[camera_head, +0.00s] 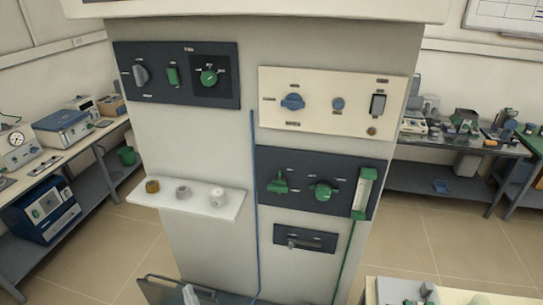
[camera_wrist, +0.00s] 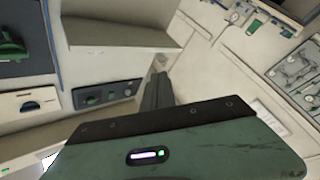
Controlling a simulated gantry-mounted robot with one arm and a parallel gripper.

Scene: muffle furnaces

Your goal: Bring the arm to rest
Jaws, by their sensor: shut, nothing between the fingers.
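My gripper (camera_wrist: 158,75) shows in the wrist view, its dark fingers together beyond my green wrist housing with a small lit display. Nothing shows between the fingers. They point toward pale panels with dark control plates; I cannot tell how far away these are. In the head view I cannot make out my gripper.
A grey furnace column carries a dark upper panel (camera_head: 150,76), a cream panel (camera_head: 338,103) and a dark lower panel (camera_head: 300,188) with green knobs. A white shelf (camera_head: 215,205) juts out with three small knobs. Benches with instruments stand left and right. Open floor (camera_head: 450,240) lies right.

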